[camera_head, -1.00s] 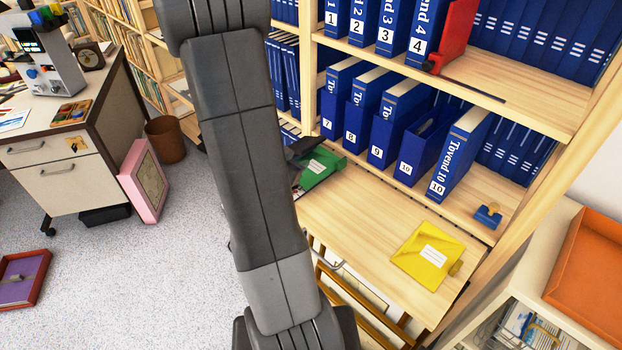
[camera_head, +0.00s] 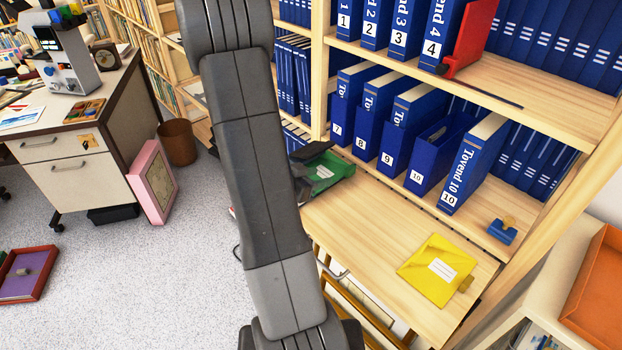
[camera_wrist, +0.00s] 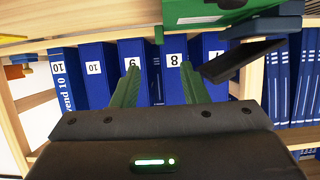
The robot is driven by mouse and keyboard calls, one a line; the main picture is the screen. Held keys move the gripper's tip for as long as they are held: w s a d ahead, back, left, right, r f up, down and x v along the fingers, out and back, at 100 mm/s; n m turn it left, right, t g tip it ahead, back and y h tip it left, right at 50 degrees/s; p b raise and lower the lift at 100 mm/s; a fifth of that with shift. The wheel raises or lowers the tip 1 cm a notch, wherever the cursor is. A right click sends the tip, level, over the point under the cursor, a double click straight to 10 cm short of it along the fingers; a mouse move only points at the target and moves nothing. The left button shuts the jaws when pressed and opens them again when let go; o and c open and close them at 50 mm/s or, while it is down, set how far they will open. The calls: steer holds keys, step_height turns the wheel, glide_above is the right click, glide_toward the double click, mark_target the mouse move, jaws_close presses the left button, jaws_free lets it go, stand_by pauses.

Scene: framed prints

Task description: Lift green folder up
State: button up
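The green folder (camera_head: 328,172) lies on the wooden desk shelf, partly hidden behind my arm in the head view. A dark piece (camera_head: 312,152) sits over its left end; I cannot tell whether it belongs to the folder. In the wrist view the folder (camera_wrist: 205,12) shows at the top edge, with a dark flat piece (camera_wrist: 238,62) beside it. My gripper (camera_wrist: 160,68) shows two green fingers spread apart with nothing between them. The folder is outside the fingers, above and right of them in the wrist view. My arm hides the gripper in the head view.
Blue numbered binders (camera_head: 388,125) stand on the shelf behind. A yellow folder (camera_head: 437,270) lies on the desk shelf's right side. A red folder (camera_head: 472,35) stands on the upper shelf. Bare wood (camera_head: 370,230) lies between the green and yellow folders.

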mark_target(346, 171)
steer(key=x, duration=1.1)
steer(key=shift+w+d+f, duration=0.2)
steer(key=shift+d+f, duration=0.05)
steer(key=shift+f, duration=0.05)
steer(key=shift+c, duration=0.2)
jaws_close()
